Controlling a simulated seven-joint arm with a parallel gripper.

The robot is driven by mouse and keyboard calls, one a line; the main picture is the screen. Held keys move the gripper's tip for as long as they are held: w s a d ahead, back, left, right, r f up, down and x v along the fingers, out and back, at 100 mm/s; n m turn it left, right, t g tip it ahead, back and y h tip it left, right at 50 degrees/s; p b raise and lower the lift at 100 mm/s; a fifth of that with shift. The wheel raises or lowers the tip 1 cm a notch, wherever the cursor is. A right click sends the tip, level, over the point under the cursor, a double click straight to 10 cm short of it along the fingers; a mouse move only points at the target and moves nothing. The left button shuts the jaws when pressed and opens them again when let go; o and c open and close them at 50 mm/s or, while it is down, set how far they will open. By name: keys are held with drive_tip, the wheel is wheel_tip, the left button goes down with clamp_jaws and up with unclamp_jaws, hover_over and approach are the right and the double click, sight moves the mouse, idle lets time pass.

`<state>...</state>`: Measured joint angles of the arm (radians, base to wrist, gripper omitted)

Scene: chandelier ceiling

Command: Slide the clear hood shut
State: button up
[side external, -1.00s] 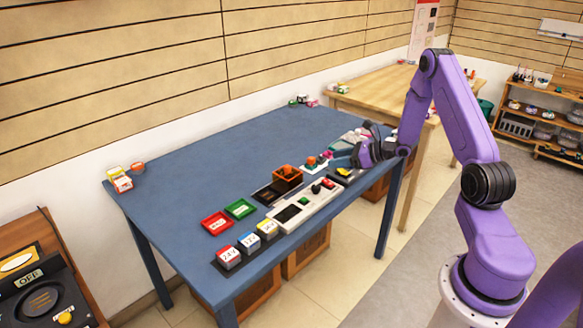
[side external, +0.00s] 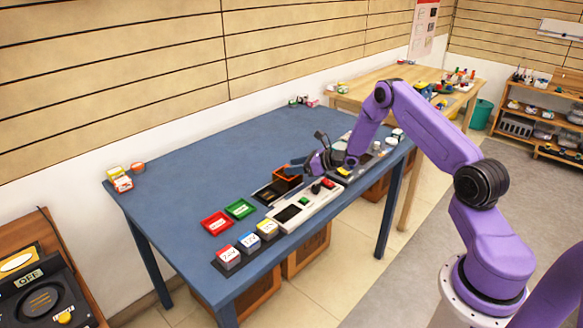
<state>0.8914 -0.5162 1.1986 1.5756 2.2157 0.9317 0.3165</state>
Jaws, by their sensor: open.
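My gripper (side external: 296,167) is open above the blue table, its fingers pointing left over the back of an orange box (side external: 284,183). A dark flat panel (side external: 268,194) lies just left of the box. I cannot make out a clear hood at this size; the gripper may hide part of it. Whether the fingers touch the box or are above it I cannot tell. A pale control panel (side external: 293,214) with a dark screen and a red part lies in front of the box.
Red (side external: 216,223) and green (side external: 239,209) trays and several labelled blocks (side external: 248,242) stand at the front left. A small black unit with a yellow top (side external: 343,172) is right of the control panel.

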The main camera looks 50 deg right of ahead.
drive_tip(key=shift+x, duration=0.9)
clamp_jaws()
drive_tip(key=a, duration=1)
drive_tip(key=shift+a, duration=0.1)
unclamp_jaws()
drive_tip(key=shift+a, duration=0.1)
drive_tip(key=shift+s+d+r, duration=0.1)
drive_tip(key=shift+d, duration=0.1)
